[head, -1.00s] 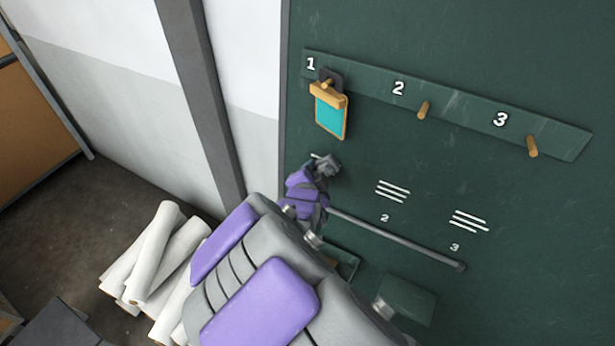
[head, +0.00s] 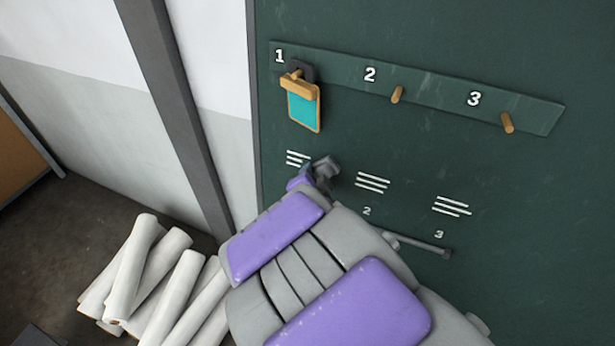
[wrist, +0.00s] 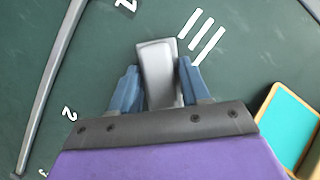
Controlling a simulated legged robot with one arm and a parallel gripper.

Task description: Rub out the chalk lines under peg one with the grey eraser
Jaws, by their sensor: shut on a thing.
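My gripper (head: 318,172) is shut on the grey eraser (wrist: 158,68), which sits between the two blue fingers in the wrist view. In the head view the eraser (head: 327,164) is at the board, just right of the chalk lines under peg one (head: 297,158). In the wrist view those three white lines (wrist: 203,38) are whole and lie just right of the eraser's tip. Peg one (head: 293,75) holds a teal tag with an orange frame (head: 304,109). Whether the eraser touches the board I cannot tell.
Chalk lines under peg two (head: 372,182) and peg three (head: 452,206) are close on the right. A grey rail (head: 425,244) runs below them and is partly hidden by my arm. White rolls (head: 150,270) lie on the floor at the left.

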